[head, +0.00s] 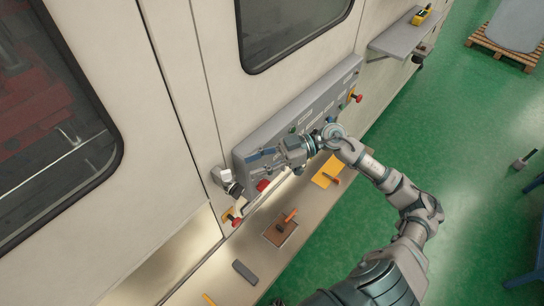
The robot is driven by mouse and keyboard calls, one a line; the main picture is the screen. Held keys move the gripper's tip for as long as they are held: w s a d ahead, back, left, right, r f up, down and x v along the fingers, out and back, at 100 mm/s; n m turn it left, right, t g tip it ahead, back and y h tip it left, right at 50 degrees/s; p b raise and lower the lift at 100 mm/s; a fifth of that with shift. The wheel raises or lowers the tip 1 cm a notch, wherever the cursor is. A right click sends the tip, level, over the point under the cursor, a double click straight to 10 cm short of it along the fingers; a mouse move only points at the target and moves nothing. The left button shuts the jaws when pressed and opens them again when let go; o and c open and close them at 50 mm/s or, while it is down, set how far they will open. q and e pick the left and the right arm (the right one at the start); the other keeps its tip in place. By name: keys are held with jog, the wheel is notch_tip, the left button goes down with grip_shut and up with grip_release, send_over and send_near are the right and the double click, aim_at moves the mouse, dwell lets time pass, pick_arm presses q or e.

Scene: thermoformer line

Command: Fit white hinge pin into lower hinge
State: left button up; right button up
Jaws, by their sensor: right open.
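My right arm reaches in from the lower right, and my right gripper (262,158) is open in front of the grey control panel's (318,112) lower left part. Nothing shows between its fingers. A pale and black fitting (228,181) sticks out from the machine front, left of the gripper and apart from it; I cannot tell whether it is the lower hinge. I cannot make out a white hinge pin. My left gripper is not in view.
A ledge below the panel bears a brown board (272,237) with an orange-handled tool (287,220), a yellow sheet (322,180) and a dark grey block (245,272). Red knobs (236,221) stick out. A grey shelf (400,40) juts out at the top.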

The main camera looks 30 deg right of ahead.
jog(key=v, duration=0.6)
dwell(0.4)
